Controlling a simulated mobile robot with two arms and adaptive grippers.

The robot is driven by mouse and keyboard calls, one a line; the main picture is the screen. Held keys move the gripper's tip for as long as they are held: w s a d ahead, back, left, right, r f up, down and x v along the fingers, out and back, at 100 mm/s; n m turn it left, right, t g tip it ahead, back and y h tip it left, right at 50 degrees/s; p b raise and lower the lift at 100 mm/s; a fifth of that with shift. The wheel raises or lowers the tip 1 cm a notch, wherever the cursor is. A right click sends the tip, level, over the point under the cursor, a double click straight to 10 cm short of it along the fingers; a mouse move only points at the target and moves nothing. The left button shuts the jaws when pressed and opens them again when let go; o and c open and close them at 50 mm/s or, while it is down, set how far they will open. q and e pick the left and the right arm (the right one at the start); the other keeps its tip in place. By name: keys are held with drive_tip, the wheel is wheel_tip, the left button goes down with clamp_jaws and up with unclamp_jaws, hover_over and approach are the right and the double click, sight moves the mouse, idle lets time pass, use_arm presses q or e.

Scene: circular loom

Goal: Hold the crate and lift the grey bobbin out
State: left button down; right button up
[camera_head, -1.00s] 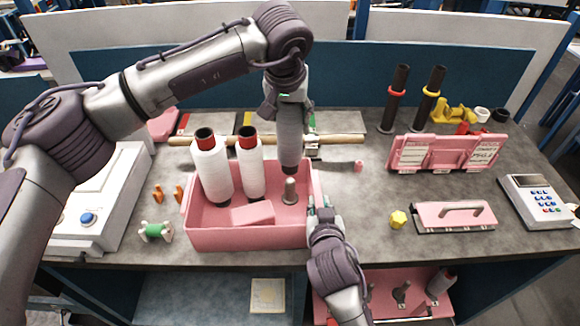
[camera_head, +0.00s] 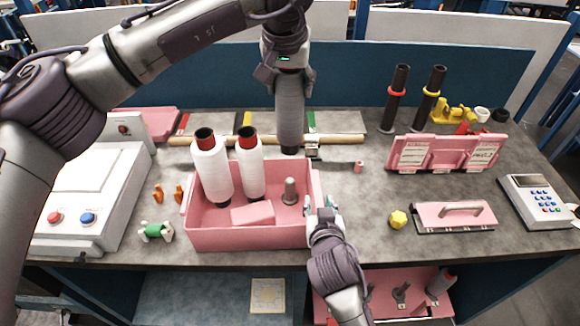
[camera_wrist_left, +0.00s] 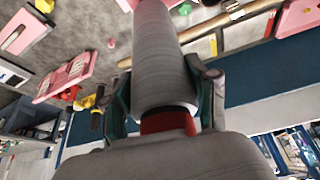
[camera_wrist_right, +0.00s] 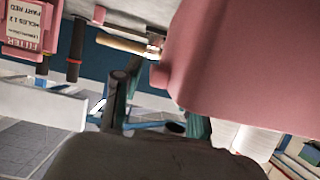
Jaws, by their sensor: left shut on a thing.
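The grey bobbin (camera_head: 290,108) hangs upright from my left gripper (camera_head: 285,66), above the back right part of the pink crate (camera_head: 245,238). In the left wrist view the fingers (camera_wrist_left: 165,105) close on the bobbin (camera_wrist_left: 157,50) near its red end. A bare peg (camera_head: 290,192) stands in the crate's right part. My right gripper (camera_head: 323,203) is at the crate's right wall with its fingers apart. In the right wrist view the crate (camera_wrist_right: 245,60) is close to the fingers (camera_wrist_right: 158,115); contact is unclear.
Two white bobbins (camera_head: 212,170) and a pink block (camera_head: 252,213) are in the crate. A wooden rod (camera_head: 345,139) lies behind it. A white machine (camera_head: 85,205) is to the left.

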drive_tip(key=shift+s, duration=0.1)
drive_tip(key=v, duration=1.1)
drive_tip(key=shift+s+r, duration=0.2)
drive_tip(key=shift+s, duration=0.15)
